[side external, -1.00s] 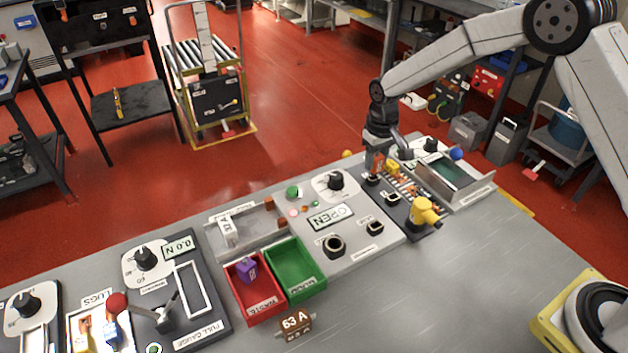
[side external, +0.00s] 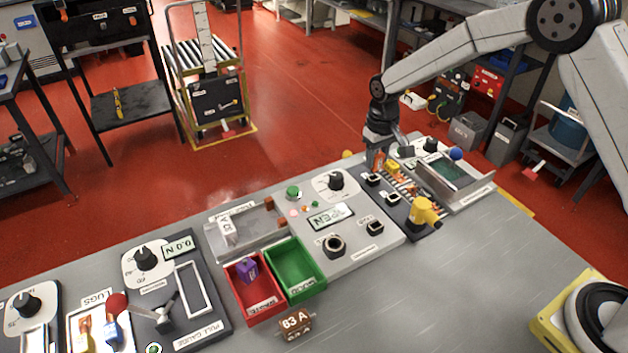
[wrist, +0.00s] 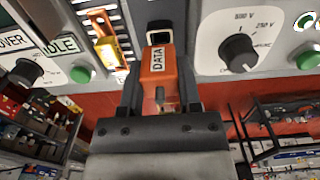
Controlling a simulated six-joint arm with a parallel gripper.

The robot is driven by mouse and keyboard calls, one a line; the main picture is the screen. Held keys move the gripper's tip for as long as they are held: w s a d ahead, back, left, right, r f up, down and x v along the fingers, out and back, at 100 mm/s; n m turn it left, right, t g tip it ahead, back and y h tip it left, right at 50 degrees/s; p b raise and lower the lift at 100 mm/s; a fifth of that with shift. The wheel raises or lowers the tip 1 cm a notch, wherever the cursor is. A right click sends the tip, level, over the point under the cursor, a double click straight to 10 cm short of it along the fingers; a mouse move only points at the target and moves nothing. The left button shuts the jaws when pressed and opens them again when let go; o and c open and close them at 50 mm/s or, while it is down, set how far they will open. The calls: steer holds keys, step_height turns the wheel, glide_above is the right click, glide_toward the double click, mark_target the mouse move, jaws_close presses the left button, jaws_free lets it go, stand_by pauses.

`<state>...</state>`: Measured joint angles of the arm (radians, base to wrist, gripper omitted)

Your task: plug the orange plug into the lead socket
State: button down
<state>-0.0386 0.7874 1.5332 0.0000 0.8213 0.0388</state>
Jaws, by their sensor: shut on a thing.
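The orange plug, labelled DATA, (wrist: 158,70) is between the fingers of my gripper (wrist: 160,100), which is shut on it. In the side external view the orange plug (side external: 377,160) shows under my gripper (side external: 380,145), at the far end of the dark strip.
A yellow part (side external: 424,211) stands at the strip's near end. A red bin (side external: 251,290) and a green bin (side external: 296,270) sit left.

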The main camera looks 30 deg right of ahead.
steer(key=shift+r, duration=0.15)
steer(key=shift+r, duration=2.35)
steer(key=shift+s+a+r, duration=0.15)
steer(key=shift+s+a, duration=0.15)
steer(key=shift+a, duration=0.1)
steer(key=s+a+r, duration=0.2)
steer(key=s+a, duration=0.6)
steer(key=s, duration=0.4)
steer(key=shift+s+a, duration=0.2)
steer(key=shift+a, duration=0.15)
steer(key=shift+f, duration=0.2)
